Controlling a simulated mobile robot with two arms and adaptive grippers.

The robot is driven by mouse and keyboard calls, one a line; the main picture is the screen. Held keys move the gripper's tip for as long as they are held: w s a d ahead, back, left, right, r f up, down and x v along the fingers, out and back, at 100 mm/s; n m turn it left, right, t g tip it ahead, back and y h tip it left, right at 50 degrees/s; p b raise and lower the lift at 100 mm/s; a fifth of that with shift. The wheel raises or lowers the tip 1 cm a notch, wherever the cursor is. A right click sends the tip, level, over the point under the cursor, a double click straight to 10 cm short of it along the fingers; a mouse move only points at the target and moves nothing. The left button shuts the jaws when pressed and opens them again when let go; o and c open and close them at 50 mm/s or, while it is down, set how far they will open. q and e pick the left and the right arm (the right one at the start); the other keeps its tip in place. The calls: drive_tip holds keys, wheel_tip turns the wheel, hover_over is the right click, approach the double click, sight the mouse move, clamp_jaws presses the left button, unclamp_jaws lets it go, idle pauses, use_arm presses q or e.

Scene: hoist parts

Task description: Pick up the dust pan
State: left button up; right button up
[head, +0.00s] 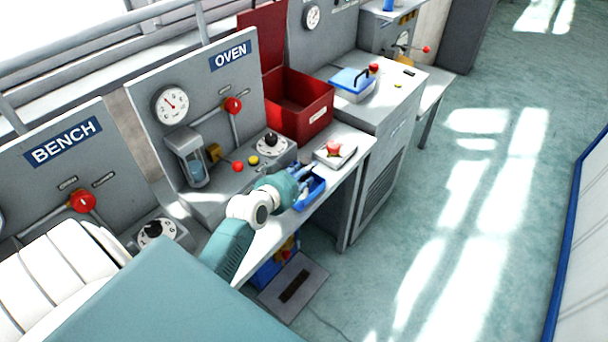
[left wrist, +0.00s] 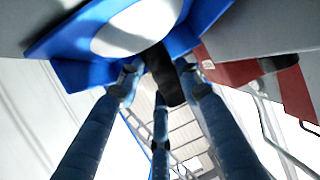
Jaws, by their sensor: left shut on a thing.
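The blue dust pan (head: 312,194) is at the front edge of the counter below the oven panel, partly hidden behind my left gripper (head: 299,179). In the left wrist view the blue dust pan (left wrist: 72,50) fills the top, with a white round patch on it and a dark handle (left wrist: 163,76) pointing toward the camera. The fingers of my left gripper (left wrist: 158,78) are closed around this handle. I cannot tell whether the pan is touching the counter. My right gripper is not in view.
A red open bin (head: 300,118) stands behind the pan. A grey box with a red star-shaped knob (head: 334,149) is just right of it. The oven panel (head: 190,85) with red levers rises behind. A blue-lidded box (head: 352,82) is farther right. The floor (head: 440,200) at right is clear.

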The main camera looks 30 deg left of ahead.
use_arm(q)
wheel_tip(320, 180, up, 20)
drive_tip(key=shift+f, duration=0.15)
idle(0.6)
